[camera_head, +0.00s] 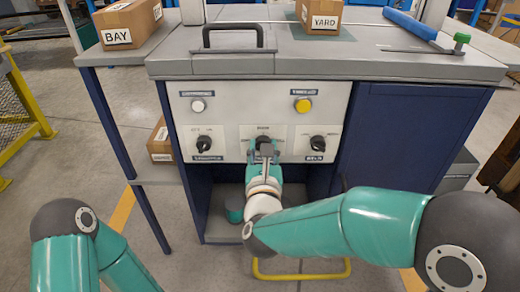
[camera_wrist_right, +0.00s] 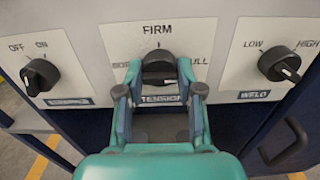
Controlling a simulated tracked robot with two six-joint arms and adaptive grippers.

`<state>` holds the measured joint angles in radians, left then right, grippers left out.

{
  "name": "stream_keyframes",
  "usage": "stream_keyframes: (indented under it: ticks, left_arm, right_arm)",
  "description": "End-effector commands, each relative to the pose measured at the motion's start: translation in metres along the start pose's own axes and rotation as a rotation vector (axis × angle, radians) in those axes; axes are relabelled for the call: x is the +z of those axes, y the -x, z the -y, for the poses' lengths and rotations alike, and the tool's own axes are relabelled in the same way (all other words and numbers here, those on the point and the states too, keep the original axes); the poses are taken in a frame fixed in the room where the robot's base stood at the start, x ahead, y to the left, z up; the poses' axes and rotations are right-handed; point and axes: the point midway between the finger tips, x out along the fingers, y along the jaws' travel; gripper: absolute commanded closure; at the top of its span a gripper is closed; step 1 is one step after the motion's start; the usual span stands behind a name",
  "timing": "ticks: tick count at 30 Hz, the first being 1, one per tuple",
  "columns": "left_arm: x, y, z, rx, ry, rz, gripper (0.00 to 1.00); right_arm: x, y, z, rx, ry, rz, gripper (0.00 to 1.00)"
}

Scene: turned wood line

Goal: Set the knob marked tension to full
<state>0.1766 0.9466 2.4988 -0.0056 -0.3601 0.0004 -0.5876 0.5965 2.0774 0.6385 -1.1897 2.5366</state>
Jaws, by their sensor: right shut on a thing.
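The tension knob (camera_wrist_right: 158,66) is a black knob in the middle of a white panel plate. Its label reads TENSION below, FIRM above and a partly hidden FULL at the right; the left word is mostly covered. In the head view the knob (camera_head: 263,141) sits low on the panel. My right gripper (camera_wrist_right: 159,84) is shut on it, one finger on each side. The right gripper (camera_head: 265,154) also shows in the head view. I cannot clearly tell where the knob points. My left gripper is out of view; only its arm shows, lower left.
An off/on knob (camera_wrist_right: 40,76) is at the left and the weld knob (camera_wrist_right: 280,64) at the right. Above are a white button (camera_head: 198,105) and a yellow button (camera_head: 303,105). A black handle (camera_head: 232,37) and a YARD box (camera_head: 321,17) are on the bench top.

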Motion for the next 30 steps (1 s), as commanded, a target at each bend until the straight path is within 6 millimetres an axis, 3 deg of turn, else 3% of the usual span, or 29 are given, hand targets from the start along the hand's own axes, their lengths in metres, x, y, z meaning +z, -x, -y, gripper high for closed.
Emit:
stream_keyframes:
  ticks: [1, 4, 5, 9, 22, 30]
  left_arm:
    - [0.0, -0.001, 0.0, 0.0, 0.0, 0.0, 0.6]
    - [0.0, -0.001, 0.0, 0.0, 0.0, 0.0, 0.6]
    - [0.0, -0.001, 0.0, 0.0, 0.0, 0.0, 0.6]
    - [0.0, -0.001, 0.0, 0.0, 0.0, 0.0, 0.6]
    - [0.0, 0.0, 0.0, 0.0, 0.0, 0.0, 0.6]
    - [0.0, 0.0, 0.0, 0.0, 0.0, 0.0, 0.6]
  right_arm:
    - [-0.009, 0.001, 0.001, -0.001, 0.004, -0.022, 0.98]
    - [-0.009, 0.001, 0.001, -0.001, 0.004, -0.022, 0.98]
    - [-0.009, 0.001, 0.001, -0.001, 0.004, -0.022, 0.6]
    - [-0.007, 0.001, 0.0, 0.0, 0.004, -0.016, 0.38]
    - [-0.003, 0.007, -0.001, 0.001, 0.003, -0.007, 0.38]
    - [-0.003, 0.051, -0.002, 0.005, 0.004, -0.008, 0.38]
